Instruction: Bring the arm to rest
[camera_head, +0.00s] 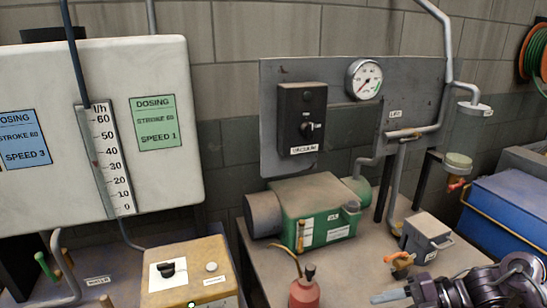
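My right arm (510,284) comes in at the bottom right corner, dark with jointed links. The end of my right gripper (392,296) points left, low over the front of the bench, and shows as a pale grey finger. The bottom edge of the picture cuts it off, so its opening is hidden. I cannot see anything held in it. My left arm and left gripper are not in view.
A green pump (318,205) sits on the bench (268,268). A red bottle (304,292) and a grey box (425,236) with an orange-handled valve (402,261) stand near my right gripper. A blue toolbox (510,222) is at right, a yellow control box (185,270) at left.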

